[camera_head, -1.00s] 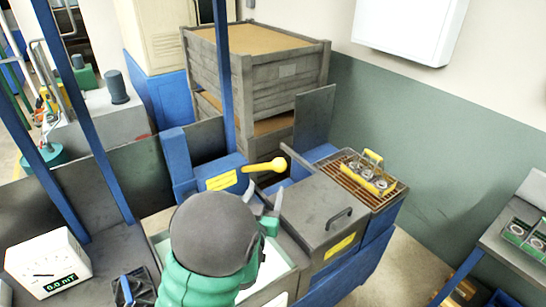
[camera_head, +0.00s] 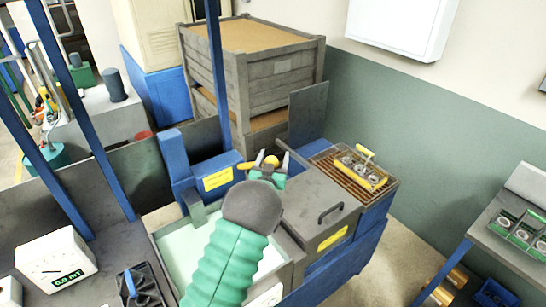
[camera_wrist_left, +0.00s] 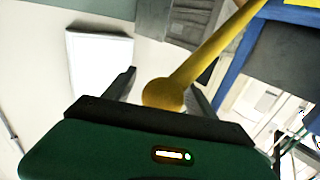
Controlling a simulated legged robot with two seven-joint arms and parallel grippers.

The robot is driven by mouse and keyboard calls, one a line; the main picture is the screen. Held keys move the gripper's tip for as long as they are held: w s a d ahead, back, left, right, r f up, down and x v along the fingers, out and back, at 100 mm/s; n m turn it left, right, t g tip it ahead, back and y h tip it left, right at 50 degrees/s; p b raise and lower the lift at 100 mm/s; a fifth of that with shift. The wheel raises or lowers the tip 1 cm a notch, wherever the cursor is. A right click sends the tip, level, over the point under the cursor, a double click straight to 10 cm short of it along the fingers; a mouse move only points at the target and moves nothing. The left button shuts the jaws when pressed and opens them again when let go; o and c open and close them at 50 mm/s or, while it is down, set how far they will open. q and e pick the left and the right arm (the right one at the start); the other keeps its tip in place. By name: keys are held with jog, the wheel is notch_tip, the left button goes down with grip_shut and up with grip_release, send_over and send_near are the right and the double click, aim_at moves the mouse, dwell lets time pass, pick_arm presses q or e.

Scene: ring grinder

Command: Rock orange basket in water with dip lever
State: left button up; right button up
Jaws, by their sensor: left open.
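The dip lever (camera_wrist_left: 200,62), a yellow bar with a round knob, shows large in the left wrist view. Its knob lies between the two dark fingers of my left gripper (camera_wrist_left: 160,88), with visible gaps at both sides. In the head view my left gripper (camera_head: 267,163) is at the lever beside the blue housing (camera_head: 217,178) and partly hides it. The gripper is open. A tank of pale water (camera_head: 180,250) is partly hidden by my left arm. A yellow-orange basket (camera_head: 372,182) holding round parts stands on the grate right of the tank. My right gripper is not in view.
A grey lid with a handle (camera_head: 330,212) lies between the tank and the brown grate (camera_head: 328,166). A blue post (camera_head: 217,80) rises behind the housing. A white meter (camera_head: 55,262) stands at left. A wooden crate (camera_head: 265,80) is behind.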

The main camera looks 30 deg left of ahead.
pick_arm(q)
jog(key=shift+d, duration=0.25)
jog(key=shift+c, duration=0.5)
jog(key=shift+d+r, duration=0.1)
jog(key=shift+c, duration=2.4)
jog(key=shift+s+a, duration=0.2)
jog(key=shift+a, duration=0.3)
jog(key=c, duration=0.5)
jog(key=shift+a, duration=0.1)
jog(key=shift+c, duration=1.1)
grip_shut()
jog(key=shift+w+d, duration=0.1)
jog(key=shift+d, duration=0.2)
jog(key=shift+d+f+b, duration=0.1)
jog(key=shift+f+b, duration=0.35)
jog(key=shift+f, duration=0.05)
jog(key=s+d+f+m+t+b, duration=0.1)
jog(key=d+f+b, duration=0.3)
jog(key=f+b, duration=0.5)
jog(key=s+m+b, duration=0.1)
jog(key=b, duration=0.3)
jog(key=shift+d+t, duration=0.4)
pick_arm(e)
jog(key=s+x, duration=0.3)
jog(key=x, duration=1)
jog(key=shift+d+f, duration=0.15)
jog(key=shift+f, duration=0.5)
pick_arm(q)
jog(key=shift+s, duration=0.1)
